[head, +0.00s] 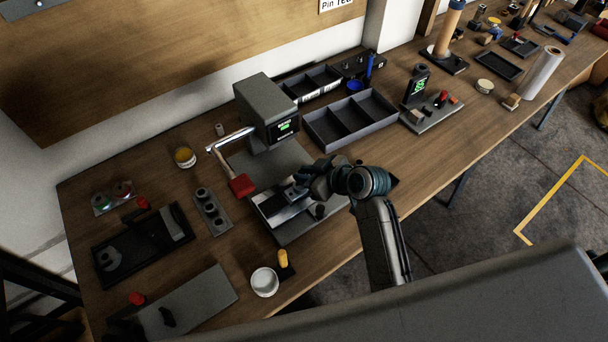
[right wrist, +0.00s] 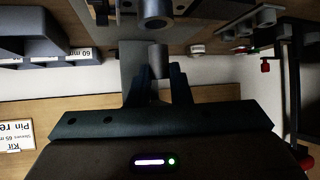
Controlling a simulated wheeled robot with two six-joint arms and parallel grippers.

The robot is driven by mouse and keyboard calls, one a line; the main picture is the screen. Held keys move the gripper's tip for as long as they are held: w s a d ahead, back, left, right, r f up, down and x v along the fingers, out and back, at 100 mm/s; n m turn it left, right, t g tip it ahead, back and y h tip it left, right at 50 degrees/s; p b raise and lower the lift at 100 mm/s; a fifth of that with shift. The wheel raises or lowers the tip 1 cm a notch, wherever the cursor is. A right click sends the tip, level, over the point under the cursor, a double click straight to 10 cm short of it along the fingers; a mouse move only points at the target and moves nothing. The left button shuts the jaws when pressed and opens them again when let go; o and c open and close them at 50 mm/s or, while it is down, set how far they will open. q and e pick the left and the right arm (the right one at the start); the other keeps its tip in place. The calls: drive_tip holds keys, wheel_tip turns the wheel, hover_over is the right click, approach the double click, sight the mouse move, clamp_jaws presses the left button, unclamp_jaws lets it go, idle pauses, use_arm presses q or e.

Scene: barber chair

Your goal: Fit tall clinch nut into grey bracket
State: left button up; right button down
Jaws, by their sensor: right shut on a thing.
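My right gripper (head: 297,190) is over the front of the press base, below and in front of the press head. In the right wrist view its two fingers (right wrist: 158,88) are shut on a small grey cylinder, the tall clinch nut (right wrist: 158,58). The nut's end stands out past the fingertips. A light grey metal part, seemingly the grey bracket (head: 283,210), lies on the press base just under the gripper, partly hidden by it. In the right wrist view a grey round post with a dark hole (right wrist: 155,12) lies beyond the nut, apart from it. My left gripper is not in view.
The press (head: 262,105) has a lit green display and a red-ended lever (head: 241,185) left of the gripper. A divided dark bin (head: 350,122) stands to the right. A black tray (head: 143,243), a holed block (head: 211,211) and a white round dish (head: 264,281) are to the left and front.

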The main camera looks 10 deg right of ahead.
drive_tip(key=shift+w+a, duration=0.15)
drive_tip(key=shift+w, duration=0.15)
wheel_tip(320, 180, down, 3)
drive_tip(key=shift+s+r+p, duration=0.1)
drive_tip(key=shift+p, duration=0.65)
drive_tip(key=shift+f, duration=0.4)
drive_tip(key=shift+f, duration=0.15)
drive_tip(key=c, duration=1.3)
unclamp_jaws()
drive_tip(key=shift+c, duration=0.2)
